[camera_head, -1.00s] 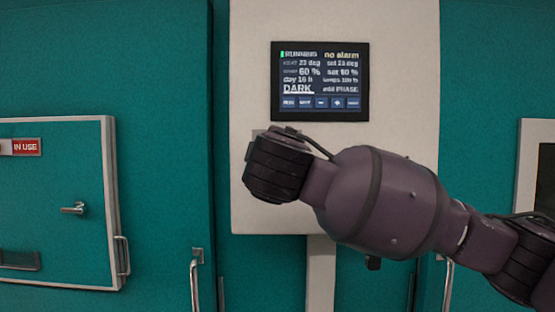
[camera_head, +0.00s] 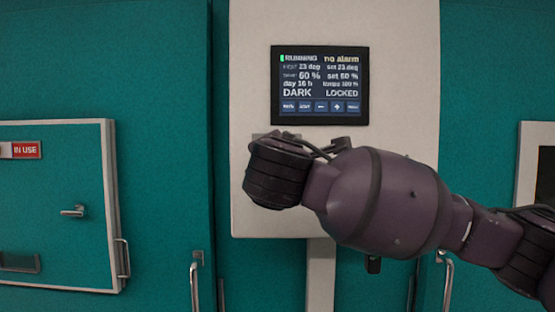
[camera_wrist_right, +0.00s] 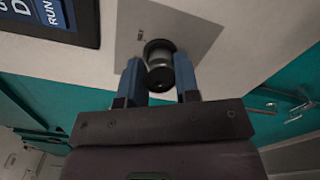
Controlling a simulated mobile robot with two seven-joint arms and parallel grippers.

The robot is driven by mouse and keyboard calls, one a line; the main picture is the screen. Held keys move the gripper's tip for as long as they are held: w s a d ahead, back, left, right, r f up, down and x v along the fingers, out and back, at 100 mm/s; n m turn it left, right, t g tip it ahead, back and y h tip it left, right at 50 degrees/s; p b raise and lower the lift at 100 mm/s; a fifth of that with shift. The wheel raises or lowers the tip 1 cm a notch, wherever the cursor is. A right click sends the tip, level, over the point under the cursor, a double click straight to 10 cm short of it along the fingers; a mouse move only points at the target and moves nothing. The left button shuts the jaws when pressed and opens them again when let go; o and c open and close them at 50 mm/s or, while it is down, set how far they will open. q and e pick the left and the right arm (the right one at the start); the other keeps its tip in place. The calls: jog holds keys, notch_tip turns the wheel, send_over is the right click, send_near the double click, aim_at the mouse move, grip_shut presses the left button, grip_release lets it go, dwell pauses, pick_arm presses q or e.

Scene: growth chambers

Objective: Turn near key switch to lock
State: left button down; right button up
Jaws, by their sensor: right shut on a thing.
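The key switch (camera_wrist_right: 160,58) is a dark round knob with a metal collar on a grey plate (camera_wrist_right: 200,38) in the right wrist view. My right gripper (camera_wrist_right: 161,82) is shut on it, with a blue finger on each side. In the head view my right arm covers the switch and the gripper's fingers. The display (camera_head: 320,85) above it reads RUNNING, no alarm, DARK and LOCKED. My left gripper is not in view.
The white control panel (camera_head: 400,60) stands between teal chamber walls. At the left is a small door (camera_head: 60,255) with a lever handle (camera_head: 73,211) and an IN USE sign (camera_head: 25,150). Vertical handles (camera_head: 196,280) show below the panel.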

jog(key=shift+n, duration=0.3)
jog(key=o, duration=0.9)
pick_arm(q)
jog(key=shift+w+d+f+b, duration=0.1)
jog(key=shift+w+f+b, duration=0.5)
jog(key=shift+b, duration=0.65)
pick_arm(e)
jog(key=s, duration=1)
jog(key=shift+s, duration=0.4)
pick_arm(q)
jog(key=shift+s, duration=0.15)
